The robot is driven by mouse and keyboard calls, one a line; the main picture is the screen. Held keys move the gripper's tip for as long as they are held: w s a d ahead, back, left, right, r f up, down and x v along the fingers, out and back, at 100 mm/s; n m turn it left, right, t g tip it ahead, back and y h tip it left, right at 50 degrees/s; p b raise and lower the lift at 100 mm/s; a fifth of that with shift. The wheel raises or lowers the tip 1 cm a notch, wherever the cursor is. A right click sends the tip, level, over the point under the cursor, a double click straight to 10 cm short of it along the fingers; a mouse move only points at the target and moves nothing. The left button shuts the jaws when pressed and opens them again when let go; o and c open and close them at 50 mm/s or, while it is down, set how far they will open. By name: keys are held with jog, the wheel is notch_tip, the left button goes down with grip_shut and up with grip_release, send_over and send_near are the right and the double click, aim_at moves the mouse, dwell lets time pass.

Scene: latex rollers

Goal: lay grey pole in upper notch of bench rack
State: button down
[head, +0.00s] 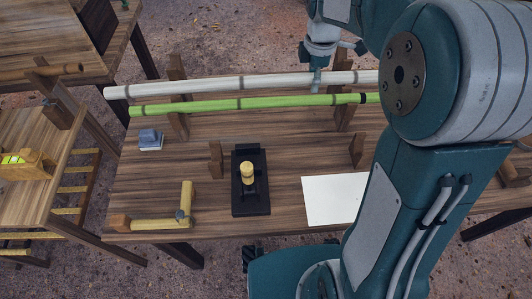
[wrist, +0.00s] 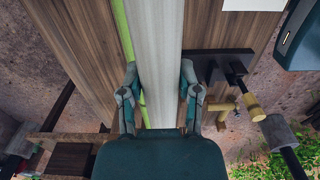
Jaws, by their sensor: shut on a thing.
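The long pale grey pole (head: 215,86) with darker bands runs left to right above the back of the bench in the head view. In the wrist view, the grey pole (wrist: 156,45) passes between the fingers of my gripper (wrist: 160,104). My gripper (head: 316,82) is shut on it right of its middle; my arm hides its right end. A green pole (head: 215,105) runs nearly parallel in front of it. The bench rack has a left wooden upright (head: 176,68) and a right one (head: 343,116), both crossed by the poles. Notch contact is unclear.
The bench (head: 215,232) carries a blue-grey block (head: 148,136), a mallet (head: 160,222), a black tool with a yellow knob (head: 250,203) and a white sheet (head: 332,203). Short wooden uprights (head: 215,160) stand mid-bench. Another table (head: 50,30) stands at upper left.

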jog(key=w, duration=1.5)
jog(key=shift+w, duration=0.4)
dwell(0.6)
dwell(0.4)
jog(key=shift+f, duration=1.4)
jog(key=shift+f, duration=1.35)
jog(key=shift+c, duration=1.1)
grip_release()
notch_tip(320, 180, up, 12)
